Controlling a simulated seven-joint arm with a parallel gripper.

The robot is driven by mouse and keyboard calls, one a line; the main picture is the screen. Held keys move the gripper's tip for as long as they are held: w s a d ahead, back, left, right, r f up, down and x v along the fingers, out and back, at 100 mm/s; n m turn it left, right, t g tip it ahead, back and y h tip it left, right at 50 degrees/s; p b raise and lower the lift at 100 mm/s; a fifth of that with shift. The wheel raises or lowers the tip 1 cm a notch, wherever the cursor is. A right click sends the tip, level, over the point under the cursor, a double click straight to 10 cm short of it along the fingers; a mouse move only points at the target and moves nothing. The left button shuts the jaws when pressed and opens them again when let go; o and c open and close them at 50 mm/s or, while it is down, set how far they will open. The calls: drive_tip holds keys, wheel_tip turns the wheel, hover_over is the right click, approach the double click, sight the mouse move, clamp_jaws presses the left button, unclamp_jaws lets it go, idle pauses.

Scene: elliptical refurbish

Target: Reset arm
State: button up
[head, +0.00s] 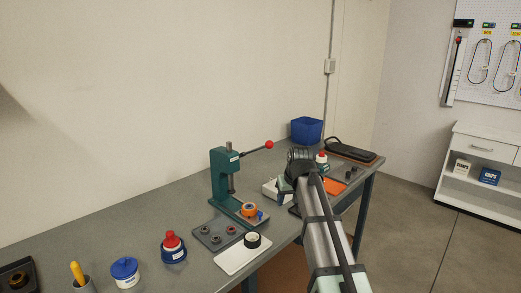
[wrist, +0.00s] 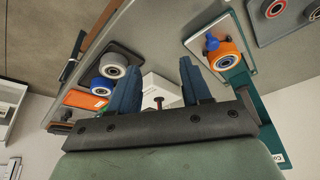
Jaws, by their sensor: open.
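My gripper shows in the wrist view (wrist: 160,85), its two dark blue fingers spread apart with nothing held between them. A white box (wrist: 160,90) and a small dark part with a red end are visible beyond the gap, apart from the fingers. In the head view my arm reaches in from the lower right over the bench, and its wrist blocks the view of the fingers. The green arbor press (head: 221,178), with its red-knobbed lever (head: 269,145), stands to the left of my wrist. An orange wheel (head: 249,210) sits at the press base.
The grey bench (head: 150,218) holds a grey tray with dark parts (head: 214,234), a white tray (head: 237,259), a red-capped blue bottle (head: 173,248), a blue jar (head: 125,272) and a blue bin (head: 306,131). A white cabinet (head: 480,170) stands at right. Space above the bench's left is clear.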

drive_tip(key=w+d+f+m+h, duration=0.15)
drive_tip(key=d+f+m, duration=0.25)
drive_tip(key=d+f, duration=0.8)
drive_tip(key=s+f+g, duration=0.2)
drive_tip(key=s+f, duration=0.3)
drive_tip(key=f, duration=0.7)
drive_tip(key=s+a+f+g, duration=0.3)
drive_tip(key=s+f, duration=1.4)
drive_tip(key=f, duration=0.3)
drive_tip(key=s+f+g, duration=0.2)
drive_tip(key=s+f, duration=0.3)
drive_tip(key=s, duration=0.6)
drive_tip(key=s+a+f+n+g, duration=0.1)
drive_tip(key=s+f, duration=0.4)
drive_tip(key=s, duration=0.6)
drive_tip(key=s+a+f+g, duration=0.1)
drive_tip(key=s+f, duration=0.4)
drive_tip(key=s, duration=0.7)
drive_tip(key=shift+n+g, duration=0.3)
drive_tip(key=shift+g, duration=0.6)
